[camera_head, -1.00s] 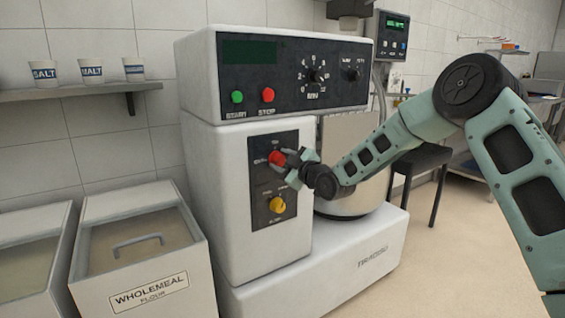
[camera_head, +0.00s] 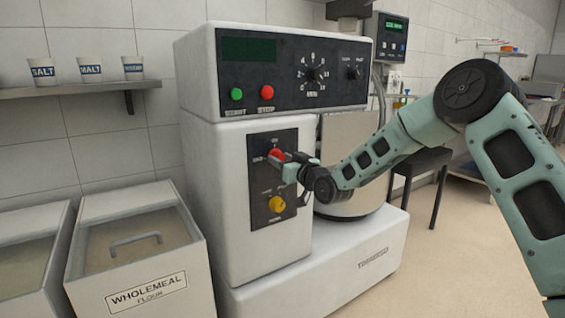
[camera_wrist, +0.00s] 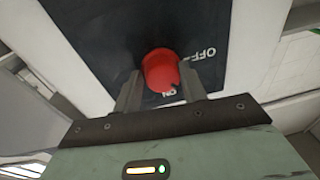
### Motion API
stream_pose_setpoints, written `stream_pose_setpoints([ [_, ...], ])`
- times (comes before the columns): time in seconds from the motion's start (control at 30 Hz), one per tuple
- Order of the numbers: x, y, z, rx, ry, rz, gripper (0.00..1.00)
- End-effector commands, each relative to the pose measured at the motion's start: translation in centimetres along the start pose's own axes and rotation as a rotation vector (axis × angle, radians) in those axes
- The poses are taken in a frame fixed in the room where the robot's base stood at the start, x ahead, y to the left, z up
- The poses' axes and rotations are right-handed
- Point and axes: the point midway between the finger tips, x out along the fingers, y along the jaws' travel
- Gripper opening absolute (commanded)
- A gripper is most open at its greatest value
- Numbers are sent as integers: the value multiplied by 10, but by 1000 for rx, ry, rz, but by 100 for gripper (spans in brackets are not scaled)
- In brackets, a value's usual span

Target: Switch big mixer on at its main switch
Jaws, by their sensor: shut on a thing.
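The big mixer (camera_head: 245,200) is a white machine with a dark upper control panel and a dark switch plate (camera_head: 260,185) on its front column. The red main switch knob (camera_head: 277,154) is at the top of that plate. My gripper (camera_head: 284,161) is at the knob, its fingers shut on it. In the wrist view the red knob (camera_wrist: 161,70) sits between the two grey fingers, with "OFF" to its right and "ON" just below it. A yellow knob (camera_head: 277,204) is lower on the plate. The mixer's display (camera_head: 249,50) is dark.
Green start (camera_head: 236,94) and red stop (camera_head: 267,92) buttons and dials are above. A wholemeal flour bin (camera_head: 140,250) stands at left, below a shelf (camera_head: 70,89) with cups. A dark stool (camera_head: 425,165) is behind my arm. Open floor lies at right.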

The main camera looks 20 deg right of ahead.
Motion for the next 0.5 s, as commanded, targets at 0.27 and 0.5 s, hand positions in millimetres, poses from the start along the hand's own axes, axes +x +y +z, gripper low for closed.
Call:
stream_pose_setpoints([
  [0.27,-1,-8,5,263,8,7,19],
  [0.5,0,-9,5,475,24,22,19],
])
